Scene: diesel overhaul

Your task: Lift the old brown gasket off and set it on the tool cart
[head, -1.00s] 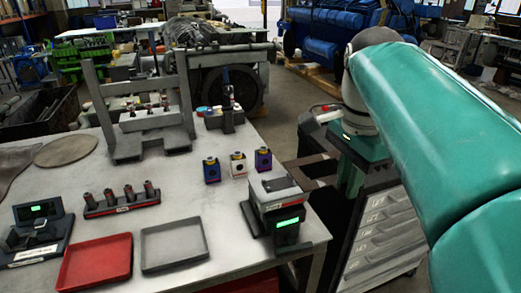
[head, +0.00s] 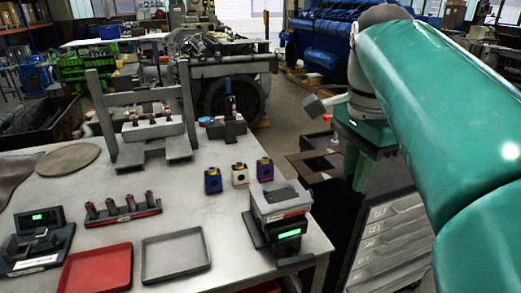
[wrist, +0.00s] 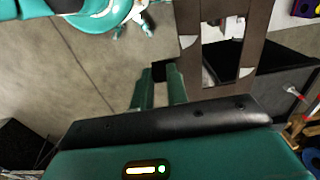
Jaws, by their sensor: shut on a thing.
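The old brown gasket (head: 318,158) is a thin flat frame. In the head view it is to the left of my gripper (head: 358,182), in the gap between the bench and the tool cart (head: 385,232). In the wrist view the gasket (wrist: 250,45) shows strips and openings, to the right of my gripper (wrist: 160,78). My gripper is shut on the gasket's near edge, though the exact contact is hard to see. The cart is grey with several drawers. A dark surface lies below the gasket in the wrist view; I cannot tell whether they touch.
The workbench (head: 120,208) on the left carries a red tray (head: 96,270), a grey tray (head: 175,253), a device with a green display (head: 283,215) near its right edge, and small colored blocks. A blue engine (head: 320,45) stands behind. Bare floor shows in the wrist view (wrist: 75,70).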

